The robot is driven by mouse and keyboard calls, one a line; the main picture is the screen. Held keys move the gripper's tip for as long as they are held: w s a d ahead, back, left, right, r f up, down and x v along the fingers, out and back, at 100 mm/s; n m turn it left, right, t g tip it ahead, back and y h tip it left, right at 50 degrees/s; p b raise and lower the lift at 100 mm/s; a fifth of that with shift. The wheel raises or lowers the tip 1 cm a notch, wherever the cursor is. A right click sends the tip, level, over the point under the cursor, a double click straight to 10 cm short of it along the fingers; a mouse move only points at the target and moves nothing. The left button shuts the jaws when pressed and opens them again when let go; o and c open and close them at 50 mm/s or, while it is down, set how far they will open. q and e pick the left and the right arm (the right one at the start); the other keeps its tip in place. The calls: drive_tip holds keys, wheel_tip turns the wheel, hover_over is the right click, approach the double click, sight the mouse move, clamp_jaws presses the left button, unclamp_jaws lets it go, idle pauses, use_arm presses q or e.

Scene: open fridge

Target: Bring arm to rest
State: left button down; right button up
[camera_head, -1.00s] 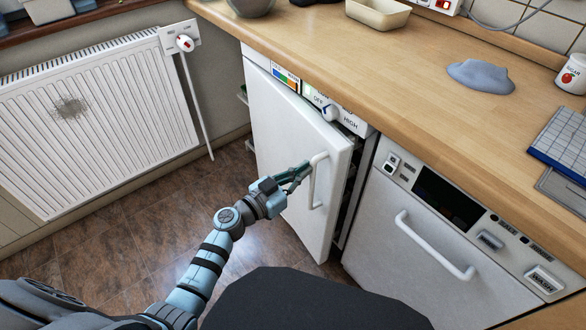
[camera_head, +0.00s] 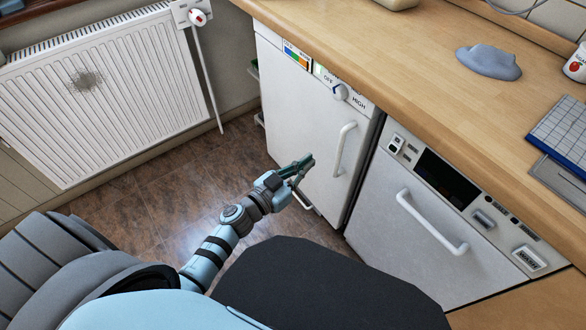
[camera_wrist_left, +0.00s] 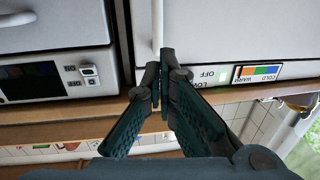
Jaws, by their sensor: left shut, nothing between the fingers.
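The white fridge door (camera_head: 308,125) looks shut or nearly so, with its upright white handle (camera_head: 343,150) on the right side. My left gripper (camera_head: 303,164) is in front of the door, to the left of the handle and apart from it. Its dark green fingers are together with nothing between them. In the left wrist view the fingertips of my left gripper (camera_wrist_left: 160,78) come together below the end of the white handle (camera_wrist_left: 157,25). My right gripper is out of view.
A white dishwasher (camera_head: 420,220) stands right of the fridge under the wooden worktop (camera_head: 420,75). A grey cloth-like lump (camera_head: 489,63) and a blue-grey rack (camera_head: 562,135) lie on the worktop. A radiator (camera_head: 105,90) is on the left wall. Brown floor tiles (camera_head: 150,205) are clear at left.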

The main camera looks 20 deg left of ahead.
use_arm(q)
drive_tip(key=v, duration=0.3)
drive_tip(key=shift+s+d+f, duration=0.1)
drive_tip(key=shift+s+d, duration=0.05)
drive_tip(key=shift+s, duration=0.15)
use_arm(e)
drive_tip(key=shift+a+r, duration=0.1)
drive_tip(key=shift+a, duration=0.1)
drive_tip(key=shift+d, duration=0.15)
use_arm(q)
drive_tip(key=s+a+f+g+y, duration=0.25)
drive_tip(key=a+f+y, duration=0.3)
drive_tip(key=f, duration=0.45)
drive_tip(key=s+a+f+n+g+y+p, duration=0.1)
drive_tip(key=s+a+f+g+p, duration=0.15)
drive_tip(key=s+f, duration=0.35)
drive_tip(key=s+a+f+n+g+y+p, duration=0.1)
drive_tip(key=s+a+f+g+p, duration=0.15)
drive_tip(key=s+f, duration=0.35)
drive_tip(key=s+d+f+g+p, duration=0.1)
drive_tip(key=s+f+g+p, duration=0.1)
drive_tip(key=s, duration=1)
drive_tip(key=s+d+f+n+g+p, duration=0.1)
drive_tip(key=s+g+p, duration=0.3)
drive_tip(key=s, duration=0.8)
drive_tip(key=shift+d+f+n+g, duration=0.35)
drive_tip(key=shift+f+g, duration=0.25)
drive_tip(key=shift+g, duration=0.55)
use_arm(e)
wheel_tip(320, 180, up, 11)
